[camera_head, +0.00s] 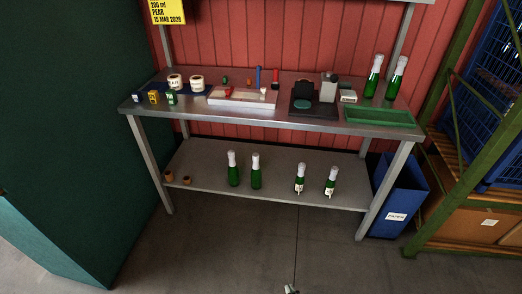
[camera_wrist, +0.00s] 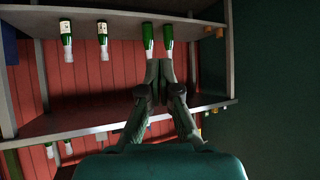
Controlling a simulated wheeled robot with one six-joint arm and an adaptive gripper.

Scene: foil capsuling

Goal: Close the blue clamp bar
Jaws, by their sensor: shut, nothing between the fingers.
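A blue upright bar (camera_head: 258,77), which looks like the clamp bar, stands raised at the back of a white board (camera_head: 242,103) on the metal workbench (camera_head: 345,127). A small red part (camera_head: 228,91) sits on the board, left of the bar. The hinge is too small to make out. My gripper (camera_wrist: 159,64) is shut and empty in the wrist view, which looks upside down. Its tips overlap two green bottles on the lower shelf in that picture, with no contact to be told. In the head view a small tip, likely my gripper (camera_head: 291,289), shows at the bottom edge, well away from the bar.
A black stand (camera_head: 314,108) and a green tray (camera_head: 380,117) are right of the board. Two green bottles (camera_head: 373,77) stand behind the tray. White rolls (camera_head: 196,82) and small boxes are at left. Bottles stand on the lower shelf (camera_head: 280,189). The floor in front is clear.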

